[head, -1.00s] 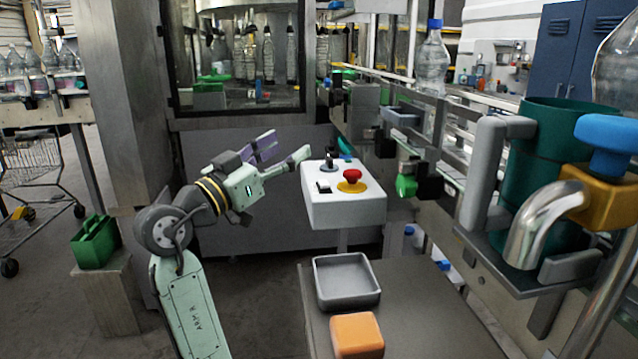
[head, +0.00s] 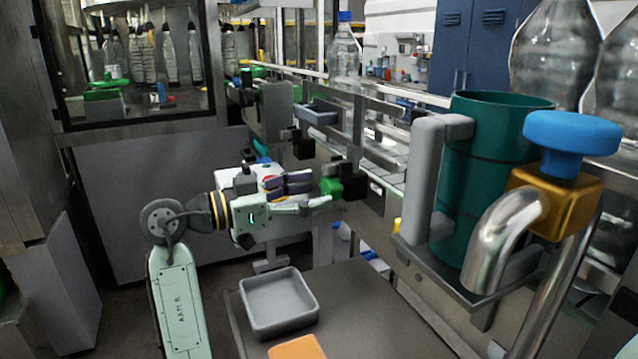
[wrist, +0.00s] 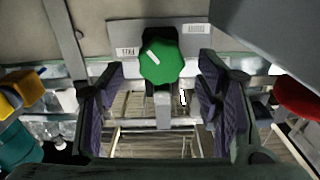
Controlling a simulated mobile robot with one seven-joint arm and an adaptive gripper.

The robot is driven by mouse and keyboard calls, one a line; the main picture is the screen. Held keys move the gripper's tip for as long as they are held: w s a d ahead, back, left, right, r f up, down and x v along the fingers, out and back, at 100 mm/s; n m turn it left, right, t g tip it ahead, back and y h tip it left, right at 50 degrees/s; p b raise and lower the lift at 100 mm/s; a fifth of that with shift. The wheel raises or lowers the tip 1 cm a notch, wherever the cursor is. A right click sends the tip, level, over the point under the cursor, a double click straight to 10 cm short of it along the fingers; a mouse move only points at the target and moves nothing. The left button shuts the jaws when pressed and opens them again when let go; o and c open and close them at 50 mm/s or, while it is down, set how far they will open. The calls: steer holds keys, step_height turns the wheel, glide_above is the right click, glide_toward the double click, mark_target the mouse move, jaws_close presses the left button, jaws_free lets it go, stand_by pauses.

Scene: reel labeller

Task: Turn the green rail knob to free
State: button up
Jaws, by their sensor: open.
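The green rail knob (head: 331,187) sits on a dark mount at the side of the conveyor rail. In the wrist view the knob (wrist: 160,62) shows a white mark slanting from upper left to lower right. A small label (wrist: 127,51) is on its left and another (wrist: 196,28) on its upper right; I cannot read them surely. My gripper (head: 317,189) is level with the knob and close to it. In the wrist view my gripper's (wrist: 162,82) purple-padded fingers stand apart on both sides of the knob, with visible gaps and nothing held.
The white control box (head: 285,222) with a red button is partly hidden behind my gripper. A grey tray (head: 278,303) and an orange block (head: 298,348) are on the table below. A teal cylinder (head: 475,210), bent metal pipe (head: 500,225) and blue knob (head: 571,131) stand to the right.

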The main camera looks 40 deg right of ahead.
steer(key=shift+x, duration=1.2)
steer(key=shift+c, duration=0.5)
steer(key=c, duration=1.1)
